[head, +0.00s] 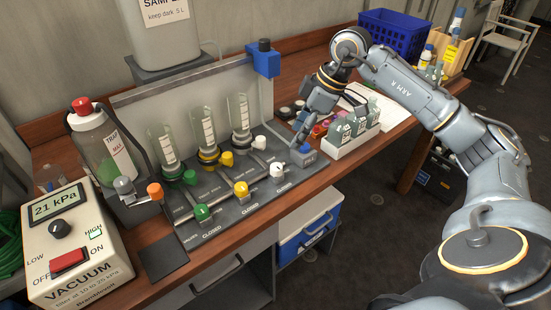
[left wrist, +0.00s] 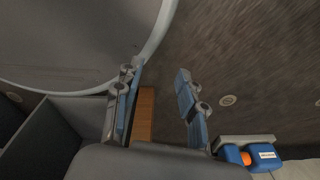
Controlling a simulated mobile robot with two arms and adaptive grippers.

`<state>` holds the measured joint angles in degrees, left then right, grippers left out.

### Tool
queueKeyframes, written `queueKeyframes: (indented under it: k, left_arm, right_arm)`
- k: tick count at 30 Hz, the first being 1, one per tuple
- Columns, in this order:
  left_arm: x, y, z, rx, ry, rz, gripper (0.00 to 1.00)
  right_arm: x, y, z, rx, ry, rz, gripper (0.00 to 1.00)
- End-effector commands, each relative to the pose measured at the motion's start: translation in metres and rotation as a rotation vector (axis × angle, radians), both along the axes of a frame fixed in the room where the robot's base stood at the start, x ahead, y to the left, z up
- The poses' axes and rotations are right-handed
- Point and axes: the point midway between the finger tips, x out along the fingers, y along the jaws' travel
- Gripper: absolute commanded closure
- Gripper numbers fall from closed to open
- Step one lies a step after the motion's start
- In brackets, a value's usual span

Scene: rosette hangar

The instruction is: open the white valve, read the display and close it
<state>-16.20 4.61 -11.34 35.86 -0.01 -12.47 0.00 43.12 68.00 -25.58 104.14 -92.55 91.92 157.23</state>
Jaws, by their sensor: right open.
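The white valve knob (head: 277,169) sits at the right end of the front row on the dark valve panel (head: 228,222); a "CLOSED" label lies in front of it. A second white knob (head: 260,142) stands behind it, by the right glass tube (head: 240,117). The display (head: 56,205) on the cream vacuum box (head: 82,262) reads 21 kPa. My right gripper (head: 299,136) is open, above and right of the white knobs and apart from them. My left gripper (left wrist: 158,72) shows in the left wrist view, open and empty, away from the panel.
Green and yellow knobs (head: 241,188) stand left of the white one. A white tray of bottles (head: 350,140) stands right of my right gripper. A trap bottle (head: 103,142) stands at left. A blue crate (head: 394,32) is at the back.

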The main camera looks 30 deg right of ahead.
Motion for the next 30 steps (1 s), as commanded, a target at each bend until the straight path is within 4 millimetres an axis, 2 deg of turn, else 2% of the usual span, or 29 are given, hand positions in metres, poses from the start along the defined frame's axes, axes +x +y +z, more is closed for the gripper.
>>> queueKeyframes:
  k: [1, 3, 7, 11, 15, 20, 30]
  left_arm:
    - [-0.015, 0.001, 0.000, 0.002, 0.021, 0.000, 0.60]
    - [-0.029, 0.001, 0.001, 0.003, 0.043, 0.000, 0.60]
    - [-0.043, 0.002, 0.003, 0.004, 0.062, -0.001, 0.60]
    - [-0.036, 0.001, 0.006, 0.003, 0.053, -0.002, 0.60]
    - [-0.014, 0.000, 0.009, 0.001, 0.020, -0.002, 0.60]
    - [-0.004, -0.001, 0.011, -0.002, 0.004, -0.003, 0.60]
    - [-0.020, 0.000, 0.010, 0.000, 0.028, -0.003, 0.60]
  right_arm:
    - [0.001, 0.004, -0.010, 0.003, 0.005, 0.003, 0.46]
    - [0.005, 0.009, -0.024, 0.005, 0.005, 0.004, 0.46]
    - [0.013, 0.017, -0.050, 0.004, 0.005, 0.005, 0.46]
    - [0.019, 0.026, -0.074, 0.005, 0.003, 0.005, 0.46]
    - [0.025, 0.031, -0.094, 0.005, 0.001, 0.005, 0.46]
    - [0.029, 0.035, -0.107, 0.004, 0.000, 0.004, 0.46]
    - [0.030, 0.036, -0.110, 0.003, -0.001, 0.005, 0.46]
